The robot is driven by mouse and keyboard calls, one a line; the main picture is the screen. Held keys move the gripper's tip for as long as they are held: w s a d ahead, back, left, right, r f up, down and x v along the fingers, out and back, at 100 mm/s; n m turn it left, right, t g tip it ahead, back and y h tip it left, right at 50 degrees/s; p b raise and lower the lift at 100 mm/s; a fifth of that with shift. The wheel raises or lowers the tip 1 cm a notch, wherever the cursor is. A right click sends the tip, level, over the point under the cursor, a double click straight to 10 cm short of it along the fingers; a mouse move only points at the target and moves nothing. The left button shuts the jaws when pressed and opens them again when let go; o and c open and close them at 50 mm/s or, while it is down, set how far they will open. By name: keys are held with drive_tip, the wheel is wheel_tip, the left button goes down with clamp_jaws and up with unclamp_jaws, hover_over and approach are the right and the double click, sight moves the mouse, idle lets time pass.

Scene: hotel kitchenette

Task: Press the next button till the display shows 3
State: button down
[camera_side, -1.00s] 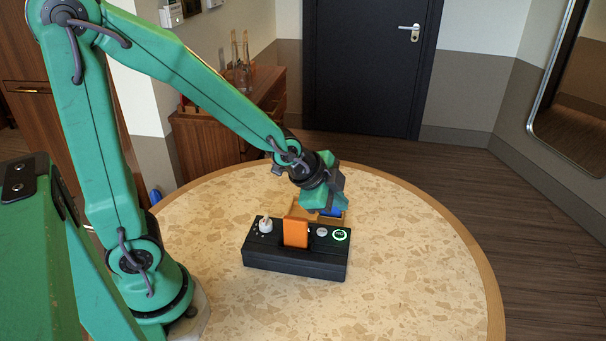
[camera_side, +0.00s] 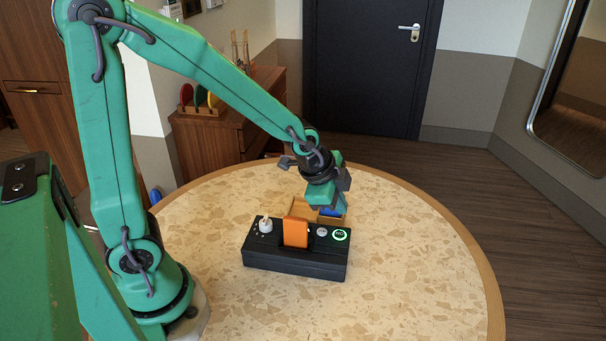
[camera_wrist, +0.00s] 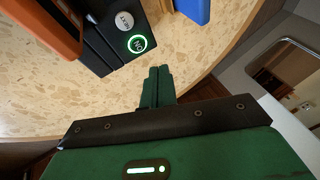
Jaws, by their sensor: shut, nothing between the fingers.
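A black control box (camera_side: 290,265) lies on the round table. It carries a white knob (camera_side: 265,225), an upright orange block (camera_side: 295,232), a grey round button (camera_side: 322,232) and a green-lit round button (camera_side: 340,235). In the wrist view the grey button (camera_wrist: 122,22) bears a word that looks like NEXT, and the green-ringed button (camera_wrist: 137,44) reads ON. No display digit is readable in either view. My gripper (camera_side: 326,207) is shut and empty, above and behind the box's button end. In the wrist view its fingertips (camera_wrist: 159,70) are apart from both buttons.
A small wooden tray (camera_side: 346,216) with a blue item (camera_wrist: 195,10) stands just behind the box, close to my gripper. The table (camera_side: 420,270) is clear to the right and in front. A wooden cabinet (camera_side: 205,150) stands beyond.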

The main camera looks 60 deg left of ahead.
sight(325, 230)
drive_tip(key=g, duration=0.3)
drive_tip(key=shift+a+f, duration=0.25)
drive_tip(key=shift+f, duration=0.15)
drive_tip(key=g, duration=0.3)
drive_tip(key=shift+s+a+r+y, duration=0.15)
drive_tip(key=shift+a+r+y, duration=0.05)
drive_tip(key=shift+a+y, duration=0.1)
drive_tip(key=shift+s+a+r+g, duration=0.25)
drive_tip(key=shift+r+g, duration=0.5)
drive_tip(key=shift+g, duration=0.4)
drive_tip(key=shift+s+a+r+g, duration=0.1)
drive_tip(key=shift+s+r+g, duration=0.1)
drive_tip(key=shift+r+g, duration=0.75)
drive_tip(key=shift+s+a+r+g, duration=0.25)
drive_tip(key=shift+r+g, duration=0.35)
drive_tip(key=shift+g, duration=0.7)
drive_tip(key=shift+f, duration=0.15)
drive_tip(key=shift+f, duration=4.25)
